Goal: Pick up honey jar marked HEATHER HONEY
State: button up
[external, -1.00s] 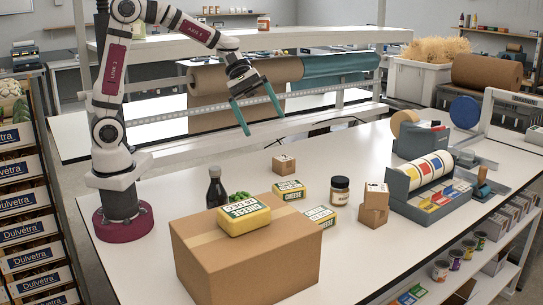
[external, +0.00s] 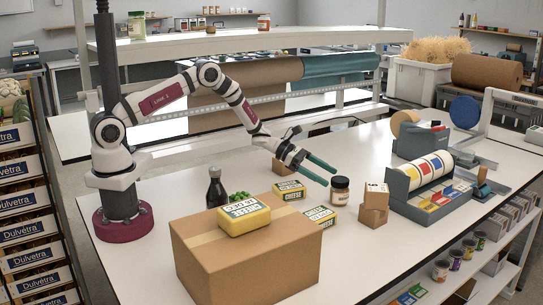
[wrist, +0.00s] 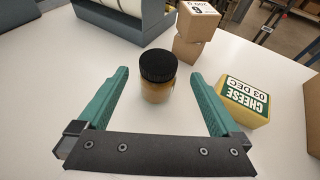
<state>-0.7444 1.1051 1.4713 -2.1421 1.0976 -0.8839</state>
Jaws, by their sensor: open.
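A small jar (external: 340,191) with a black lid and amber contents stands upright on the white table; its label is too small to read. It also shows in the wrist view (wrist: 158,80), where no label faces the camera. My gripper (external: 332,176) is open, with green fingers pointing toward the jar. In the wrist view the jar stands ahead, between the lines of the two spread fingers (wrist: 158,82), and neither finger appears to touch it. Another jar (external: 264,22) with a light lid stands on the upper shelf; its label is unreadable.
Stacked small boxes (external: 375,205) stand just right of the jar. Cheese blocks (external: 320,216) lie left of it, one near a finger in the wrist view (wrist: 243,102). A large carton (external: 247,255), a dark bottle (external: 216,188) and a label dispenser (external: 430,185) flank the area.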

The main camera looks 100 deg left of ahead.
aim_at(340, 185)
jog(key=x, duration=0.5)
jog(key=shift+w+f, duration=0.3)
jog(key=shift+f, duration=0.1)
grip_shut()
